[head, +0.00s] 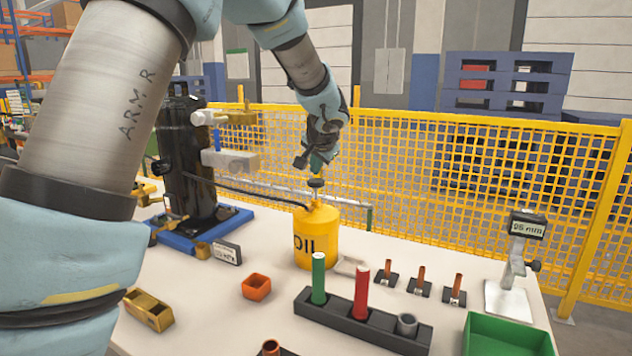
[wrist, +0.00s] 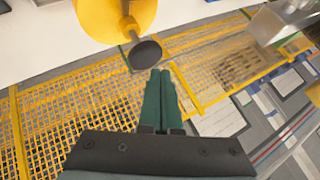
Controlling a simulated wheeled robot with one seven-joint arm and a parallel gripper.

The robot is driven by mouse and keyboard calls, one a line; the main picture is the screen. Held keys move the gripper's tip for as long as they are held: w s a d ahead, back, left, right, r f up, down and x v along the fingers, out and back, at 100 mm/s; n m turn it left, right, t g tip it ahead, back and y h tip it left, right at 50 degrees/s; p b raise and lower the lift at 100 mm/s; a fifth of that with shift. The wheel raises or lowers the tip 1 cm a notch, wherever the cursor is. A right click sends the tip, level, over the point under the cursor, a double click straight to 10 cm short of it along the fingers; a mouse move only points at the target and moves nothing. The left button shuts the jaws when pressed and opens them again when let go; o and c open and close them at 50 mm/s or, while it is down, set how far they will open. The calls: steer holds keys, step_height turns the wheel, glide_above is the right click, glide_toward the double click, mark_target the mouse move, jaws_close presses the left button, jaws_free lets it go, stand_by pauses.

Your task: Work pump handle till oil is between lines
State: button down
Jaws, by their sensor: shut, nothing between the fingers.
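The yellow oil can (head: 316,238), marked OIL, stands on the table. A round black knob (head: 316,183) tops its pump rod; the knob also shows in the wrist view (wrist: 145,55), with the can's yellow top (wrist: 105,18) behind it. My gripper (head: 317,167) is just above the knob, pointing down. In the wrist view its green fingers (wrist: 160,73) are together and empty, close beside the knob; I cannot tell whether they touch it. A black hose (head: 250,190) runs from the can toward the black compressor tank (head: 187,165). I cannot make out an oil level or its lines.
A dark rack (head: 352,328) with green and red cylinders stands in front of the can. An orange bin (head: 256,287), several small copper-pin stands, a gauge stand (head: 512,250) and a green tray (head: 505,338) surround it. Yellow mesh fencing (head: 440,170) runs behind the table.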

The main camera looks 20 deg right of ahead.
mark_target(315, 182)
steer(key=shift+f, duration=0.15)
steer(key=shift+f+b, duration=0.3)
steer(key=shift+b, duration=0.4)
steer(key=shift+f+b, duration=1.75)
steer(key=shift+b, duration=0.25)
stand_by(1.7)
steer(key=shift+r, duration=0.1)
steer(key=shift+r+p, duration=1.35)
steer(key=shift+r, duration=0.7)
steer(key=shift+r, duration=0.15)
steer(key=shift+r+p, duration=1.75)
steer(key=shift+r, duration=0.65)
